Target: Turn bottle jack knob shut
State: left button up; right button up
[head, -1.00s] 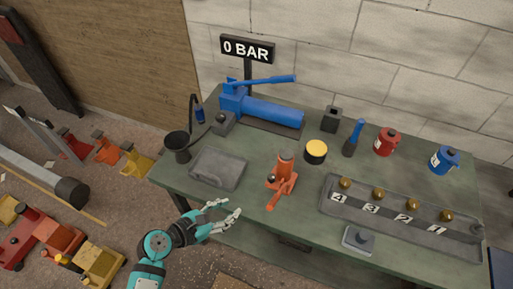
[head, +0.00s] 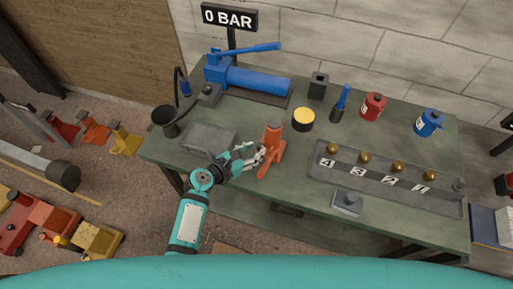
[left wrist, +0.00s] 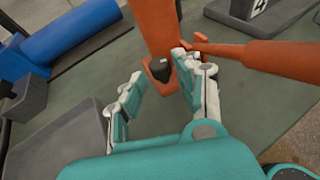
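The orange bottle jack (head: 273,139) stands upright on the green bench. In the left wrist view its body (left wrist: 155,25) rises at the top, and a small black knob (left wrist: 159,70) sits low at its base. The jack's orange handle (left wrist: 265,54) sticks out to the right. My left gripper (head: 252,155) is at the jack's left side, low over the bench. In the left wrist view its two fingers (left wrist: 158,76) are apart, with the knob just beyond and between their tips. Contact with the knob cannot be told. My right gripper is not in view.
A blue pump (head: 255,80) with a "0 BAR" sign (head: 229,18) stands behind. A yellow-topped can (head: 303,121) and a numbered tray (head: 390,182) are to the right. A grey block (head: 347,202) sits at the front.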

pick_arm(q)
jog(key=shift+x, duration=0.85)
jog(key=shift+d, duration=0.1)
grip_shut()
jog(key=shift+f, duration=0.1)
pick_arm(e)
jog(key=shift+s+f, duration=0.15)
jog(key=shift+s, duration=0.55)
